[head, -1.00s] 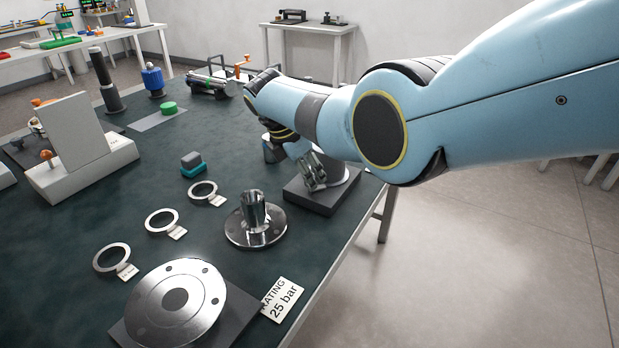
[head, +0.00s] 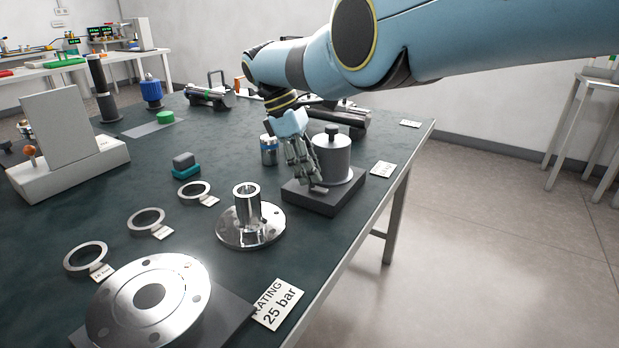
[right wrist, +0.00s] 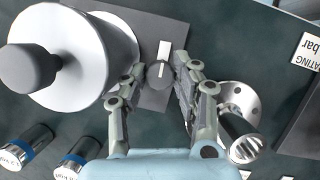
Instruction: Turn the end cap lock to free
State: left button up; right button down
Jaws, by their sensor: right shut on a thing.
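The end cap lock is a small dark round knob (right wrist: 159,74) with a white pointer line, on a dark grey base block (head: 318,201). In the right wrist view its line points roughly at a white mark (right wrist: 165,49) on the block. A grey cylinder with a knobbed top (head: 332,157) stands on the same block beside the lock. My right gripper (head: 312,186) reaches down at the block's left part. In the right wrist view its fingers (right wrist: 160,82) are on both sides of the lock knob, shut on it. In the head view the fingers mostly hide the knob. My left gripper is not in view.
A polished flange with a tube (head: 250,222) stands close to the block's left. Blue-banded cylinders (right wrist: 74,154) stand near the gripper. A large disc (head: 150,300), several rings and a 25 bar card (head: 279,305) lie nearer. The table's right edge is close by.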

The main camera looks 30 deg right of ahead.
jog(key=shift+f+m+b, duration=0.1)
jog(key=shift+m+b, duration=0.2)
dwell(0.4)
jog(key=c, duration=1)
grip_release()
